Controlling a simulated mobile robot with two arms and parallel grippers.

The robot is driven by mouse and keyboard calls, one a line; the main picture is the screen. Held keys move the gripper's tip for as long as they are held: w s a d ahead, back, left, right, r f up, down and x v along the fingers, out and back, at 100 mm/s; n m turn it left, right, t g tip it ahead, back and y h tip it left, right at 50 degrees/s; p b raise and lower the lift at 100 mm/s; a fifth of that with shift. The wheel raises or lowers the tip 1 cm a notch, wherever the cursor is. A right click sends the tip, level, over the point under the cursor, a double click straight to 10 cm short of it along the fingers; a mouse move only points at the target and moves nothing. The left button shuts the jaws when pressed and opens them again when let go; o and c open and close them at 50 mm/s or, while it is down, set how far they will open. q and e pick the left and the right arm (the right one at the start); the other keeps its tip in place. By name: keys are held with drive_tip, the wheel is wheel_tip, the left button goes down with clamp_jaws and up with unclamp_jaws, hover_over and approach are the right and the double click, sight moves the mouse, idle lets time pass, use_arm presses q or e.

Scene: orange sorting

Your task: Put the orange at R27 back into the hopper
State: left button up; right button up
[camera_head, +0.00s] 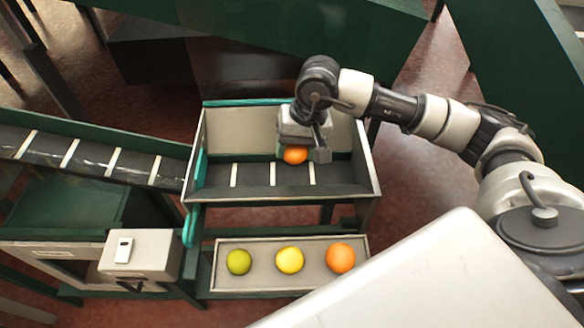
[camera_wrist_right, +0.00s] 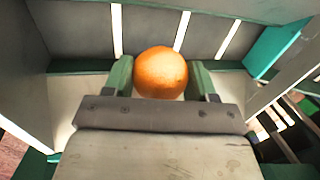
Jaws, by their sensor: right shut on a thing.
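My right gripper (camera_head: 297,154) is shut on an orange (camera_head: 294,155). It holds the orange inside the grey hopper (camera_head: 370,178), over its dark floor with white stripes. In the right wrist view the orange (camera_wrist_right: 161,72) sits between the two green fingers of the right gripper (camera_wrist_right: 161,80). Whether the orange touches the hopper floor I cannot tell. No other fruit shows in the hopper. My left gripper is not in view.
A tray (camera_head: 265,252) in front of the hopper holds a green fruit (camera_head: 239,262), a yellow fruit (camera_head: 289,260) and another orange (camera_head: 341,257). A striped conveyor (camera_head: 90,158) meets the hopper on the left. A grey box (camera_head: 140,254) stands at the lower left.

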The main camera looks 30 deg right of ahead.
sight(296, 176)
drive_tip(key=shift+x, duration=0.9)
wheel_tip(296, 176, down, 4)
drive_tip(key=shift+s+d+r+p, duration=0.1)
drive_tip(key=shift+d+p, duration=0.05)
drive_tip(key=shift+p, duration=0.35)
drive_tip(key=shift+f+b, duration=0.25)
drive_tip(key=shift+b, duration=0.05)
drive_tip(key=o, duration=0.9)
drive_tip(key=shift+o, duration=0.2)
drive_tip(key=shift+r, duration=0.35)
drive_tip(key=b+v, duration=0.2)
drive_tip(key=v, duration=0.9)
drive_tip(key=shift+r, duration=0.3)
